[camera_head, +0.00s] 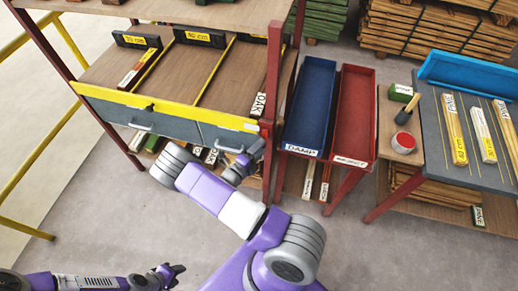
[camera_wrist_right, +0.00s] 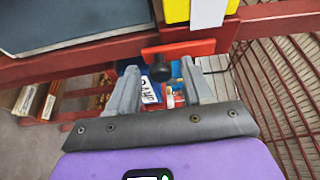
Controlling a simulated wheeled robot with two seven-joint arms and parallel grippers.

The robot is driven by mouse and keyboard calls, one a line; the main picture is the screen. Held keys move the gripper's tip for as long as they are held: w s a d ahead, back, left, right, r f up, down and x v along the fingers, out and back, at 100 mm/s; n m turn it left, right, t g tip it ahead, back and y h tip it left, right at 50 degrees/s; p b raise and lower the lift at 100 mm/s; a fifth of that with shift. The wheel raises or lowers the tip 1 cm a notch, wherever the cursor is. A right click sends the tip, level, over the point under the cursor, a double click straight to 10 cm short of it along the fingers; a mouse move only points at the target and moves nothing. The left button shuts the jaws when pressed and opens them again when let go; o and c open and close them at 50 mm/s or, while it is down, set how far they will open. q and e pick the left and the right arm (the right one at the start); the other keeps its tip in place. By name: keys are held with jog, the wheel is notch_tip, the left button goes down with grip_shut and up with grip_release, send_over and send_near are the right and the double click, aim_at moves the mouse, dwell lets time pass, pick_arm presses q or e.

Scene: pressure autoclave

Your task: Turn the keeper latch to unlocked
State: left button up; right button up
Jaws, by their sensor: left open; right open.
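The keeper latch (camera_wrist_right: 192,48) is a red bar with a black knob (camera_wrist_right: 160,72) at its left part in the right wrist view. The bar lies roughly level across the red frame, below a yellow block with a white strip. My right gripper (camera_wrist_right: 160,67) is open, with a finger on each side of the knob in the picture; I cannot tell whether they touch it. In the head view my right gripper (camera_head: 246,163) is at the right end of the drawer front, by the red post. My left gripper (camera_head: 172,272) is open and empty, low over the floor.
Grey drawers (camera_head: 180,127) with handles sit under the yellow-edged shelf (camera_head: 110,95). A blue tray (camera_head: 308,105) and a red tray (camera_head: 356,115) stand just right of the post. The floor (camera_head: 400,250) at the front right is clear.

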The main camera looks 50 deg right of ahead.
jog(key=a, duration=0.7)
jog(key=shift+s+a, duration=0.25)
jog(key=shift+s, duration=0.15)
jog(key=shift+f, duration=0.1)
